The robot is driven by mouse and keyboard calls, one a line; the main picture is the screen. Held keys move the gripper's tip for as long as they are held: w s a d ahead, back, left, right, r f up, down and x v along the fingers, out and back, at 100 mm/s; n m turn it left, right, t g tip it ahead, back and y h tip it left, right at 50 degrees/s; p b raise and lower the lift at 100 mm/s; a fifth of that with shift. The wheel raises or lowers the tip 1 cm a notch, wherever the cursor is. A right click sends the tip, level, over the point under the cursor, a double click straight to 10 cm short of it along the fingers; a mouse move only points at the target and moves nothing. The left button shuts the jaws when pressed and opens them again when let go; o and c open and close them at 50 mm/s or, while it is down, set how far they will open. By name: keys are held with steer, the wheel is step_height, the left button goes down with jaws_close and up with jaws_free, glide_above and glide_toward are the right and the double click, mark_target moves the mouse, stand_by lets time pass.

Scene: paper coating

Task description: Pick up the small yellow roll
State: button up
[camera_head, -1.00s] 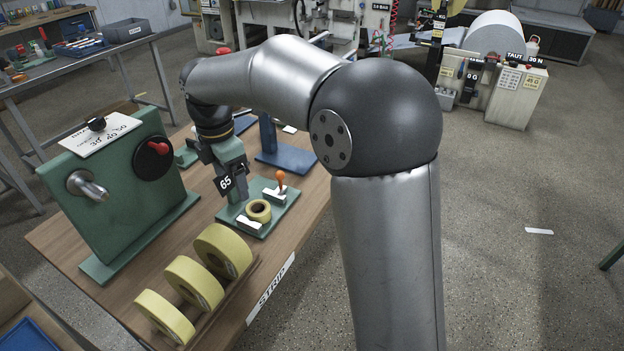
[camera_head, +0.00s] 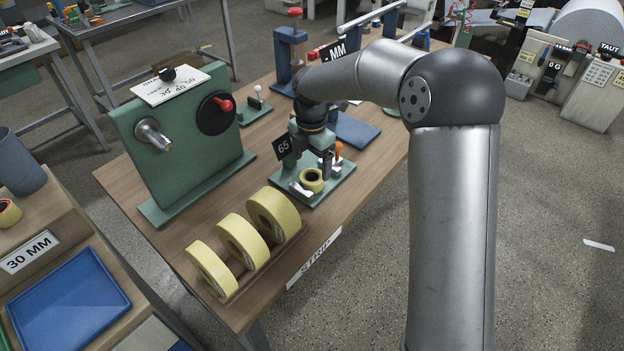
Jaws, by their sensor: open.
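The small yellow roll (camera_head: 312,179) lies flat on a green base plate (camera_head: 326,190) on the wooden table, its dark centre hole facing up. My gripper (camera_head: 324,168) points down just behind the roll and to its right. A dark finger shows close to the roll's far edge; I cannot tell whether it touches. The jaws are open and hold nothing that I can see. The far finger is partly hidden.
An orange-knobbed tool (camera_head: 339,150) stands close to my gripper. Larger yellow rolls (camera_head: 240,241) stand in a wooden rack in front. A green panel stand (camera_head: 182,150) is at left. A blue stand (camera_head: 354,131) is behind. Bare table lies between panel and rack.

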mark_target(312, 175)
steer(key=shift+s+d+f+p, duration=0.1)
steer(key=shift+f+p, duration=0.15)
steer(key=shift+f, duration=1.1)
steer(key=shift+d+f+p, duration=0.1)
steer(key=shift+f+p, duration=0.1)
steer(key=shift+f, duration=1.1)
steer(key=shift+a, duration=0.1)
steer(key=c, duration=1.1)
steer(key=shift+c, duration=0.2)
